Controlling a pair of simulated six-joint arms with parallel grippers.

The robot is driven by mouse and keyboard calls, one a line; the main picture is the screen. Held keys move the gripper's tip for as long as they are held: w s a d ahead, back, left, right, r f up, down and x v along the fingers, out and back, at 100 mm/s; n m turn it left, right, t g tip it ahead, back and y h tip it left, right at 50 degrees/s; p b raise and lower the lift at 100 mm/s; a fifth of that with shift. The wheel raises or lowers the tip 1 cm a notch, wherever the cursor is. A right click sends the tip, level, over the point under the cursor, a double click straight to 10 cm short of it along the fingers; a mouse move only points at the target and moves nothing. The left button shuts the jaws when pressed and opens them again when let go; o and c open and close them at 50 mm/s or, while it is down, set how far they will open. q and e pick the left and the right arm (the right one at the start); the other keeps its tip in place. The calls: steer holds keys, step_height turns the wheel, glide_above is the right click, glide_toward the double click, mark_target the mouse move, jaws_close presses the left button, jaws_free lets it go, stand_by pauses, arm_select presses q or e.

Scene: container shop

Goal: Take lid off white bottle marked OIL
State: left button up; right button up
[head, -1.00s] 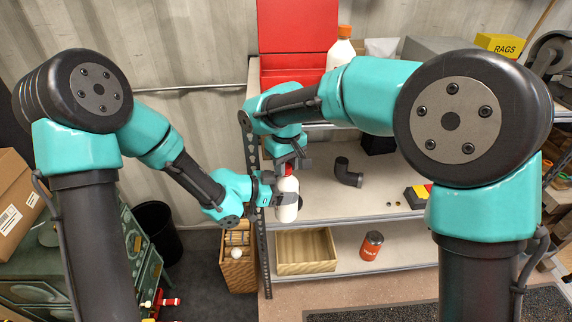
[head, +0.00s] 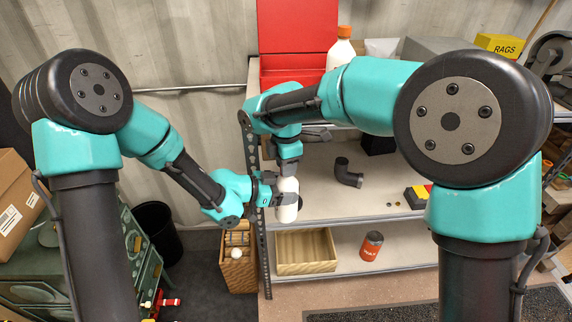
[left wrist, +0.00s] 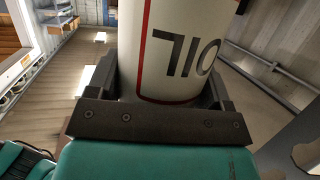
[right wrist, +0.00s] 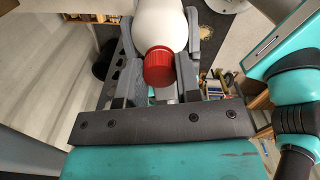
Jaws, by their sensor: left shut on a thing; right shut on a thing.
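The white bottle (head: 288,213) with red lines and the marking OIL is upright, held between the jaws of my left gripper (head: 284,199). In the left wrist view the fingers close on both sides of the bottle (left wrist: 180,45), and the lettering shows upside down. The red lid (right wrist: 158,68) sits at the bottle's top in the right wrist view, between the fingers of my right gripper (right wrist: 165,80), which is shut on it. In the head view my right gripper (head: 289,174) comes down over the bottle's top and hides the lid.
A black pipe elbow (head: 348,172) lies on the shelf to the right of the bottle. A wooden tray (head: 306,268) and a red can (head: 371,246) are on the shelf below. A dark upright shelf post (head: 257,215) stands close left. A bottle with an orange cap (head: 343,50) stands higher up.

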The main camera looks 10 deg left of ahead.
steer(key=shift+n, duration=1)
steer(key=o, duration=1)
steer(key=shift+r, duration=2.3)
steer(key=shift+c, duration=0.3)
